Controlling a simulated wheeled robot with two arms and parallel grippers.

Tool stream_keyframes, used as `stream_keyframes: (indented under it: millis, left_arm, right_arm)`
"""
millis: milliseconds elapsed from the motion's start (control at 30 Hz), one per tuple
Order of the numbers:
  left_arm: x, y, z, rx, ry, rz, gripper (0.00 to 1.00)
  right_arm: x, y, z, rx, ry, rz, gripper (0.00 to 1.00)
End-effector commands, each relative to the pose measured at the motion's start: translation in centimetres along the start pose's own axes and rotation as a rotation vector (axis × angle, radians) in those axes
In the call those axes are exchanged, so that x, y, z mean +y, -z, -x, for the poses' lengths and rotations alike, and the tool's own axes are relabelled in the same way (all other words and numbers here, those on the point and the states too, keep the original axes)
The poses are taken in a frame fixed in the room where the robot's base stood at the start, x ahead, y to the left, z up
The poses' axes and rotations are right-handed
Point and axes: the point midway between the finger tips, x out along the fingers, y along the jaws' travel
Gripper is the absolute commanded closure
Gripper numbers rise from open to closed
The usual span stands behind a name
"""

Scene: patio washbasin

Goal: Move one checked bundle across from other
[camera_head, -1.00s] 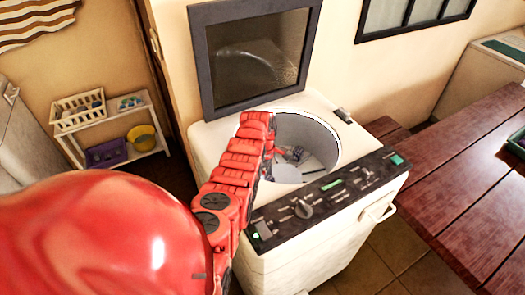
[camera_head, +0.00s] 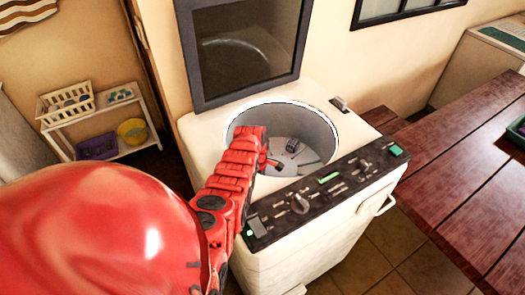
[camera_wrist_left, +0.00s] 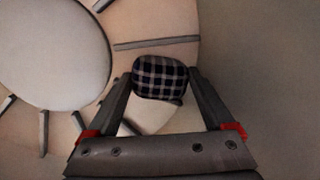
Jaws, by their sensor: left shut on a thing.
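A checked bundle (camera_wrist_left: 160,78), dark with pale lines, is between the fingertips of my left gripper (camera_wrist_left: 160,88) in the left wrist view. My left gripper is shut on it. In the head view my left arm reaches over the washer's rim, and a small dark checked shape (camera_head: 293,146) shows inside the round drum (camera_head: 318,128), by the gripper end. The drum's floor has a pale central disc (camera_wrist_left: 55,50) with ribs around it. I cannot make out a second bundle. My right gripper is not in view.
The washer's lid (camera_head: 245,50) stands open behind the drum. A dark control panel (camera_head: 325,190) runs along the front. A wooden table (camera_head: 465,170) is at the right. A white shelf (camera_head: 100,115) with baskets stands at the left. My red arm hides the washer's left side.

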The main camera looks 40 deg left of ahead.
Motion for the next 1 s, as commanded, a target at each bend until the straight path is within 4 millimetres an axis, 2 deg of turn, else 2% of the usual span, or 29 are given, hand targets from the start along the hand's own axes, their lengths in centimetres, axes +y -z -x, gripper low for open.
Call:
stream_keyframes:
  millis: [200,233,300,667,867,1000]
  left_arm:
    - [0.0,0.0,0.0,0.000,0.000,-0.001,0.85]
    - [0.0,0.0,0.0,-0.001,0.000,-0.001,0.12]
    - [0.0,0.0,0.0,0.000,0.000,0.000,0.00]
    - [0.0,0.0,0.3,-0.001,0.002,0.000,0.00]
    - [0.0,0.0,2.1,-0.001,0.001,0.000,0.00]
    - [0.2,0.1,4.4,0.000,-0.005,0.001,0.00]
  right_arm:
    - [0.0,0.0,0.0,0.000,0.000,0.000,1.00]
    - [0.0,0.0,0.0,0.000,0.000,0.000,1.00]
    - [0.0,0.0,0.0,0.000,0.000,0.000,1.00]
    - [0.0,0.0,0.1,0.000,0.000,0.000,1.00]
    - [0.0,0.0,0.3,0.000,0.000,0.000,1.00]
    - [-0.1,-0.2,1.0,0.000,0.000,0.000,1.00]
